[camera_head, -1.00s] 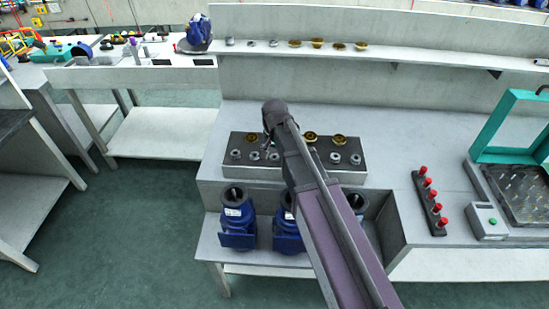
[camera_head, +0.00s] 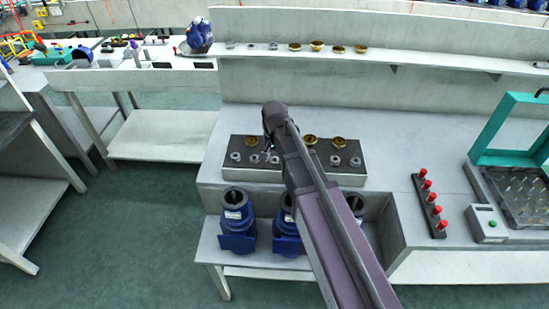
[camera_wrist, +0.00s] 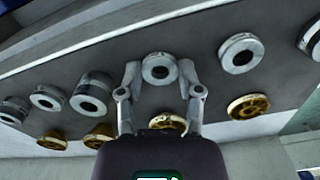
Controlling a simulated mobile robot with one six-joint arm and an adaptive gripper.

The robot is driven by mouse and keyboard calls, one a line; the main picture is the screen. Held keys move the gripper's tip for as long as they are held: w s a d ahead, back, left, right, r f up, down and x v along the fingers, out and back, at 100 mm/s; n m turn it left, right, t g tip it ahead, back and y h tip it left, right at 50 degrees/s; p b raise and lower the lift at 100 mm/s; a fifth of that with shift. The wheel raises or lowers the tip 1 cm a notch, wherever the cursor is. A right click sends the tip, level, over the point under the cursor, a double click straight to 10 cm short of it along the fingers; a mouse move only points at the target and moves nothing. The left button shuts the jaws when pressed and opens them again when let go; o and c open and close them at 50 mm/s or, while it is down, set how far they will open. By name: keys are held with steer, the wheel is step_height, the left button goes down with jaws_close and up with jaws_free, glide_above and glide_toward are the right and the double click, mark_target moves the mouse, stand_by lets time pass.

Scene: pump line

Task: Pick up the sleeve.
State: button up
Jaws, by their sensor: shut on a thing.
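A grey ring-shaped sleeve (camera_wrist: 160,60) sits between the two fingertips of my gripper (camera_wrist: 160,78) in the wrist view. The fingers are shut on it, one on each side. It appears at or just above the dark block (camera_wrist: 210,45); I cannot tell whether it touches. In the head view my gripper (camera_head: 268,151) is over the dark block (camera_head: 290,172), and my arm hides part of the middle.
Several other grey rings (camera_wrist: 241,52) and brass wheels (camera_wrist: 249,106) stand close by on the block. Blue pump housings (camera_head: 237,222) are on the lower shelf. A strip with red knobs (camera_head: 429,200) and a green-framed fixture (camera_head: 510,160) are at right.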

mark_target(274, 161)
steer(key=shift+r, duration=0.15)
step_height(274, 161, up, 10)
steer(key=p, duration=1)
steer(key=shift+a, duration=0.1)
stand_by(0.5)
